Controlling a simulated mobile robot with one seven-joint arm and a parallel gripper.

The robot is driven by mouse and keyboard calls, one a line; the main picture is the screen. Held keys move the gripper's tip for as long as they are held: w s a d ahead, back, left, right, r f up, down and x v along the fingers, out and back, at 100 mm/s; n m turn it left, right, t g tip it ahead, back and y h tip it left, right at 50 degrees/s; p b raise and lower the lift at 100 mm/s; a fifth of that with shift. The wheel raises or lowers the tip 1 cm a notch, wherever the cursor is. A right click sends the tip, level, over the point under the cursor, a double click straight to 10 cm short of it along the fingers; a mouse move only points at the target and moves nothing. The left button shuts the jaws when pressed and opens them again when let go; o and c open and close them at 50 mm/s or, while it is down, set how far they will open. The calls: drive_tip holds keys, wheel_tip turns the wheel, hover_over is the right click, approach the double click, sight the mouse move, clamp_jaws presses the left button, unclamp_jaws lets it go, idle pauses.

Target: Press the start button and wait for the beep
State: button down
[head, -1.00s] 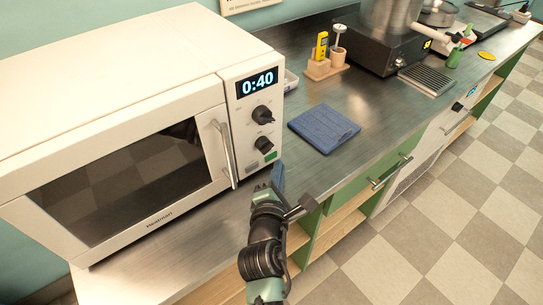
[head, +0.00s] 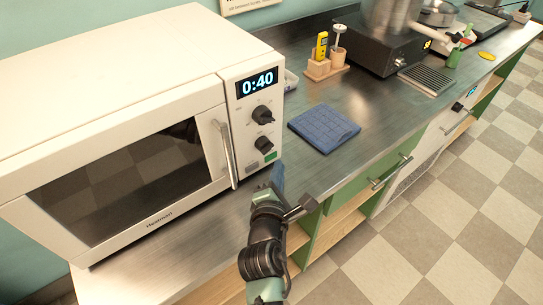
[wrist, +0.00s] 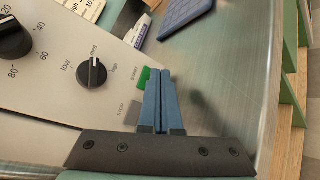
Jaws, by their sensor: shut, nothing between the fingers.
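The white microwave (head: 120,95) stands on the counter at the left with its door shut. Its display (head: 257,82) reads 0:40. Two black knobs sit below the display, and below them is the green start button (head: 270,156). In the wrist view the green start button (wrist: 143,78) shows just beyond and left of my fingertips, beside a grey stop button (wrist: 130,110). My gripper (wrist: 163,75) is shut and empty, its blue fingers close to the start button. I cannot tell whether they touch it. In the head view my gripper (head: 277,172) is just below the panel's lower corner.
A folded blue cloth (head: 324,128) lies on the metal counter (head: 370,115) right of the microwave. A wooden holder (head: 325,68) with a yellow device stands behind it. A black hotplate (head: 385,52) with a pot is farther back. The counter's front edge runs beside my arm.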

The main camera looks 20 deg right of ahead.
drive_tip(key=shift+w, duration=0.1)
drive_tip(key=shift+w+a, duration=0.15)
drive_tip(key=shift+w, duration=0.2)
